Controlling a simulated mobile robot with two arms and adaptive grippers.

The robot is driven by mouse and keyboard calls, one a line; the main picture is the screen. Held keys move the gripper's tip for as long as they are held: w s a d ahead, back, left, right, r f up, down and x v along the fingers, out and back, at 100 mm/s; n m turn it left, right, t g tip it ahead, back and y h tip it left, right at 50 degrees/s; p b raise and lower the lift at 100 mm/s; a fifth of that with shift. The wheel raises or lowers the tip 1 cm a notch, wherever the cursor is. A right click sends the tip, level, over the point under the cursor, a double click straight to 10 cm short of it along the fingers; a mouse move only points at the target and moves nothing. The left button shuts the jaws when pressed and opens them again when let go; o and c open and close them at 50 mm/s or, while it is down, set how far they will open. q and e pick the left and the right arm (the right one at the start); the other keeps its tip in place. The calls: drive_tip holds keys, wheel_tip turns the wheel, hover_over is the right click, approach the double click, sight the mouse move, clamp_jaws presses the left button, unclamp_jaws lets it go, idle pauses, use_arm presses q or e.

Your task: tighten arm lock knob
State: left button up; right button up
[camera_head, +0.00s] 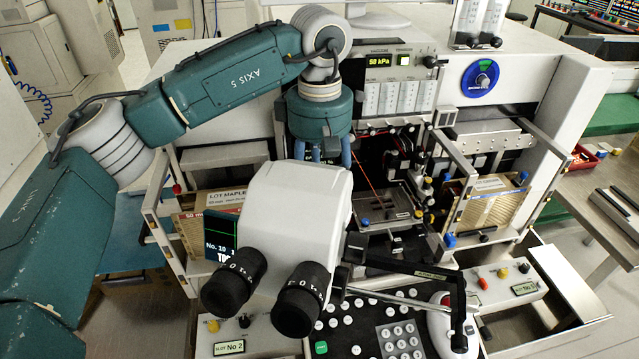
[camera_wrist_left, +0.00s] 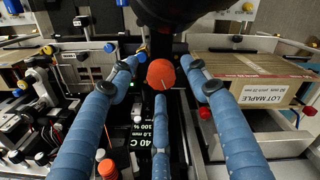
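My left gripper (camera_head: 322,152) reaches down behind the white microscope head (camera_head: 295,205) in the head view, which hides its fingertips. In the left wrist view the three blue fingers of my left gripper (camera_wrist_left: 162,72) are spread apart. A round orange-red knob (camera_wrist_left: 161,75) shows between their tips, with visible gaps to the side fingers. Whether the lower finger touches it I cannot tell. The knob sits at the end of a black part (camera_wrist_left: 172,14). It is hidden in the head view, so I cannot confirm there that it is the arm lock knob. My right gripper is in neither view.
Twin black eyepieces (camera_head: 268,292) stick out at the front of the microscope. A keypad panel (camera_head: 395,335) and a black jointed bar (camera_head: 430,272) lie beside them. Boxed magazines stand on both sides, one labelled LOT MAPLE (camera_wrist_left: 263,95). A vacuum display (camera_head: 378,61) is behind.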

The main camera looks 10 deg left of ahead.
use_arm(q)
wheel_tip(320, 180, up, 12)
idle(0.7)
drive_tip(key=shift+r, duration=0.1)
